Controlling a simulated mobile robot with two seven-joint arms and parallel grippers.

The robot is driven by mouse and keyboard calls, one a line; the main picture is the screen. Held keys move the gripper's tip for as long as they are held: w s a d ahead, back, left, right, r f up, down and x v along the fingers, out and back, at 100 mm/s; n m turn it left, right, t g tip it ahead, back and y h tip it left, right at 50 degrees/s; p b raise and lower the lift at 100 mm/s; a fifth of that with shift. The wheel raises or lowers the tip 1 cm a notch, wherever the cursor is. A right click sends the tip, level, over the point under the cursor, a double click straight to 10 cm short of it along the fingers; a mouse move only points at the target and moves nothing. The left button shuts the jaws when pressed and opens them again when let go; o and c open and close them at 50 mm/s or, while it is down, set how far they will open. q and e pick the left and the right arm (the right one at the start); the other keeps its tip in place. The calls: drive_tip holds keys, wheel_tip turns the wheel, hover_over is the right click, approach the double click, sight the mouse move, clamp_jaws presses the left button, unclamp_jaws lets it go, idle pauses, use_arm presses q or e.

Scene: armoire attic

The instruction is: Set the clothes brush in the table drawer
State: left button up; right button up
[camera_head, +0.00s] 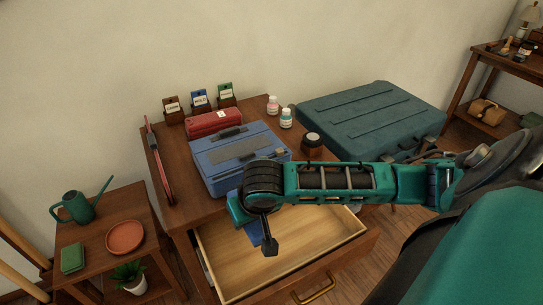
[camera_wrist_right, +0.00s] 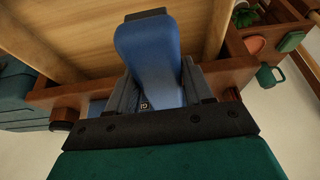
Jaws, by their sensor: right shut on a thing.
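The clothes brush, a blue object with a rounded end (camera_wrist_right: 148,52), is between the fingers of my right gripper (camera_wrist_right: 158,88) in the right wrist view. In the head view only a small blue part of the brush (camera_head: 253,233) shows beneath my right wrist. My right gripper (camera_head: 260,228) is shut on it, above the open table drawer (camera_head: 310,240). The drawer has a pale wood inside, which looks empty where it shows, and a brass handle. My arm hides its back part. I cannot tell whether the brush touches the drawer floor. My left gripper is not in view.
On the table (camera_head: 180,205) are a blue case (camera_head: 235,155), a red case (camera_head: 214,122), several small labelled cards, two bottles and a dark jar (camera_head: 312,143). A teal suitcase (camera_head: 372,118) stands at right. A low shelf (camera_head: 90,235) holds a watering can and a terracotta dish.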

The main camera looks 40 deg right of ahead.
drive_tip(key=b, duration=0.4)
approach(246, 243)
drive_tip(key=f, duration=0.1)
drive_tip(key=s+f, duration=0.1)
drive_tip(key=f, duration=0.1)
drive_tip(key=shift+s+a+f, duration=0.15)
drive_tip(key=shift+s+f, duration=0.15)
drive_tip(key=shift+f, duration=0.35)
drive_tip(key=shift+w+f, duration=0.1)
drive_tip(key=shift+w, duration=0.05)
drive_tip(key=w, duration=0.2)
drive_tip(key=w+d+b, duration=0.1)
drive_tip(key=w, duration=0.1)
drive_tip(key=shift+s+f, duration=0.2)
drive_tip(key=shift+f, duration=0.5)
drive_tip(key=o, duration=0.8)
drive_tip(key=shift+c, duration=0.2)
drive_tip(key=o, duration=0.3)
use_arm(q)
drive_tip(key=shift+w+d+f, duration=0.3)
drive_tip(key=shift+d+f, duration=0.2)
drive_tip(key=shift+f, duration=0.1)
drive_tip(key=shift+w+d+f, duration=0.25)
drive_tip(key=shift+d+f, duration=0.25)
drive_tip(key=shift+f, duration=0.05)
use_arm(e)
drive_tip(key=shift+o, duration=0.2)
